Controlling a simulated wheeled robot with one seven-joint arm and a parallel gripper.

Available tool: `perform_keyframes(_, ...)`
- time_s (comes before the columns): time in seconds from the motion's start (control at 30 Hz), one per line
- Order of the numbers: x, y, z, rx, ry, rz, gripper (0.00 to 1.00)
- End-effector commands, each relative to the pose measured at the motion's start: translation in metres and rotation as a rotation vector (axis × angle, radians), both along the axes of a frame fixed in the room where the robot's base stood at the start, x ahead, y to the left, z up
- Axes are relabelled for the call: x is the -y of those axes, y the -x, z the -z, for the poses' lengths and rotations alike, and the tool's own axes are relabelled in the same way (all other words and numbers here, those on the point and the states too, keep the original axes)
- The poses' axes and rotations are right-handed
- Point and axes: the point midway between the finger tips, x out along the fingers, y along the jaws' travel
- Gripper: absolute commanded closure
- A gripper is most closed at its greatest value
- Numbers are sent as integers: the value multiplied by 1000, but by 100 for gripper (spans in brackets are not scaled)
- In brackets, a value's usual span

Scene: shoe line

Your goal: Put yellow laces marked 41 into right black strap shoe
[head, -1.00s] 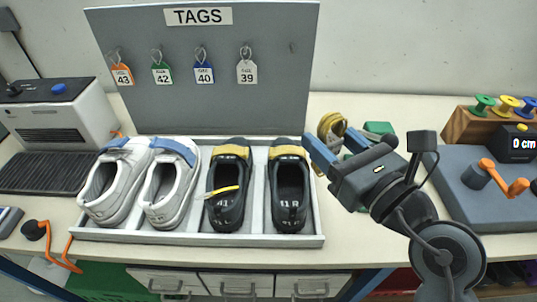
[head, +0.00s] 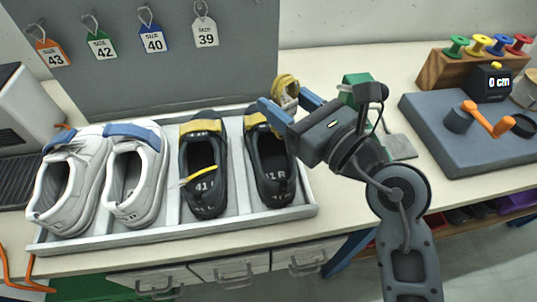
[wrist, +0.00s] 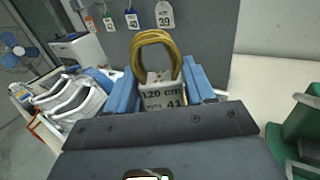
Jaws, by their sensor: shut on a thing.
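My gripper (head: 288,106) is shut on a coiled bundle of yellow laces (head: 285,88). In the wrist view the yellow loop (wrist: 155,50) stands up between the blue fingers, and its white label (wrist: 163,94) reads 120 cm, 41. The right black strap shoe (head: 272,172), with a yellow strap and a mark ending in R, sits in the right compartment of the grey tray (head: 309,196). The gripper and laces appear beside and above its strap end, to the right. The left black shoe (head: 205,198), marked 41, has a yellow strip across its opening.
White shoes with blue straps (head: 135,185) fill the tray's left side. The tag board (head: 160,80) stands behind the tray. A green object (head: 354,88) is behind my arm. A grey device with an orange crank (head: 488,120) and several spools are at the right.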

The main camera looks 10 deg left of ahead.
Motion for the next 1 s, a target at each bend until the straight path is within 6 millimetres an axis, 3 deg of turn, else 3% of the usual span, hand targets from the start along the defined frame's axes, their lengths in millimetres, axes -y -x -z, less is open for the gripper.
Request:
perform_keyframes(0.1,0,0,9,2,-1,0,76)
perform_keyframes(0.4,0,0,8,1,0,0,76)
perform_keyframes(0.43,0,0,8,1,0,0,46)
perform_keyframes(0.5,0,0,9,1,0,0,39)
perform_keyframes(0.73,0,0,9,0,0,0,17)
perform_keyframes(1.0,1,1,9,0,0,0,17)
